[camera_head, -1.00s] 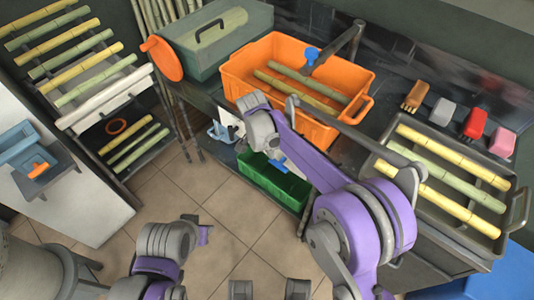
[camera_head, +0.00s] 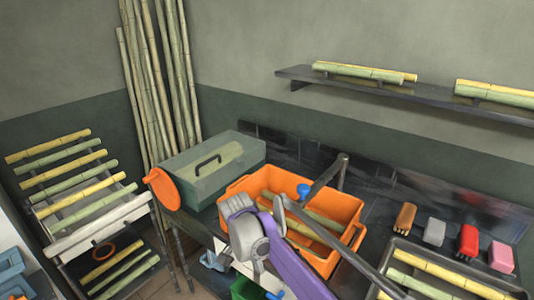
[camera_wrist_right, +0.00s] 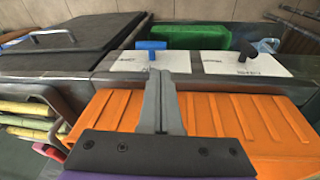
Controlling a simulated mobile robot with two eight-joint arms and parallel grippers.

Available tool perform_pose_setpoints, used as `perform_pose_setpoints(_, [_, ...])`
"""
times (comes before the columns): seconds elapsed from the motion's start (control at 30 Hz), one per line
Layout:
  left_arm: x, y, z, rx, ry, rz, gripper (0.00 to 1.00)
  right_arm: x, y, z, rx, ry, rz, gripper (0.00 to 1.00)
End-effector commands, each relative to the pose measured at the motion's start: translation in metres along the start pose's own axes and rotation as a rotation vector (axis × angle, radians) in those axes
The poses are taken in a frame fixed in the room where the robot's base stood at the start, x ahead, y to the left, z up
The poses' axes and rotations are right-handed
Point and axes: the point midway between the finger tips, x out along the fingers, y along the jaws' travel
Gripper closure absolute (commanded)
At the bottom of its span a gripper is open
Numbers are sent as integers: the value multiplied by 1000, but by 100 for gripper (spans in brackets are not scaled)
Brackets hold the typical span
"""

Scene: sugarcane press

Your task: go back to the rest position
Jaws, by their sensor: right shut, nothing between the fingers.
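My right gripper (camera_wrist_right: 160,88) is shut and empty. In the right wrist view its two grey fingers lie together in front of an orange ribbed surface. In the head view my purple and grey right arm reaches up from the bottom edge. Its wrist overlaps the front left of the orange crate (camera_head: 343,205), which holds several cane pieces. The right fingertips are hard to make out there. My left gripper is out of view.
A grey-green box (camera_head: 183,178) and a rack of canes (camera_head: 80,180) stand left. A metal tray with canes (camera_head: 490,273) is at right, with brushes and blocks behind it. A wall shelf (camera_head: 400,88) holds canes. A green crate (camera_head: 243,290) is low in front.

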Motion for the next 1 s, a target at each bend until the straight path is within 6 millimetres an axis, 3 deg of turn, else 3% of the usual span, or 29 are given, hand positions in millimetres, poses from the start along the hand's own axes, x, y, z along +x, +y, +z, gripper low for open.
perform_pose_setpoints(0.17, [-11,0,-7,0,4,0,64,-22,50,-18,-88,-4,-53,100])
perform_pose_setpoints(0.33, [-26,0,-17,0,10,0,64,-41,123,-26,-235,17,-142,100])
perform_pose_setpoints(0.5, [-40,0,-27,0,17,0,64,-48,195,-19,-379,71,-225,100])
perform_pose_setpoints(0.7, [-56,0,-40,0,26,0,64,-40,268,4,-537,174,-297,100])
perform_pose_setpoints(0.83, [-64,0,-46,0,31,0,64,-29,301,20,-619,244,-322,100])
perform_pose_setpoints(1.0, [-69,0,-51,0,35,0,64,-17,321,33,-683,301,-335,100])
